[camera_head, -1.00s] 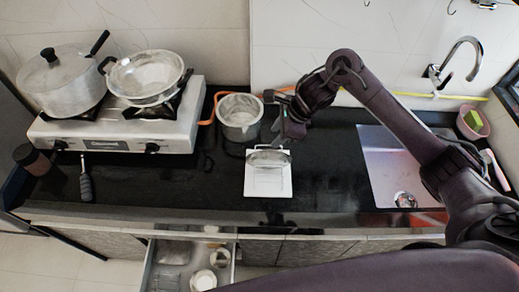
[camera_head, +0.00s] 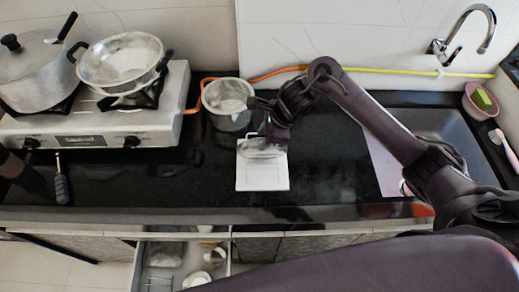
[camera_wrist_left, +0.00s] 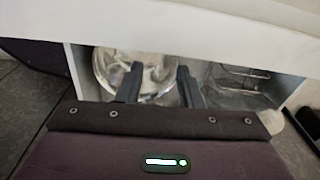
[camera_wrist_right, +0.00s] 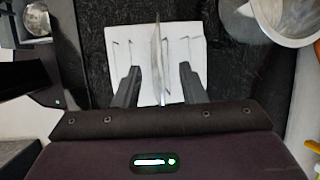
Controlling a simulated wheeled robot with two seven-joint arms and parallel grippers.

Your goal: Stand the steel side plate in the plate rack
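The steel side plate (camera_head: 262,148) stands upright at the back part of the white plate rack (camera_head: 262,178). In the right wrist view the plate (camera_wrist_right: 158,55) shows nearly edge-on above the rack (camera_wrist_right: 188,50). My right gripper (camera_head: 274,138) is at the plate, above the rack. In the right wrist view its fingers (camera_wrist_right: 158,86) are spread, one on each side of the plate, with gaps between. I cannot tell whether the plate's lower edge is seated in the rack. My left gripper (camera_wrist_left: 160,84) is open and empty over the open drawer, seen only in its wrist view.
A steel pot (camera_head: 228,102) stands just behind and left of the rack. The stove (camera_head: 95,130) with a pot and a pan is at the left. The sink (camera_head: 440,130) is at the right. The open drawer (camera_head: 180,262) holds several dishes below the counter.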

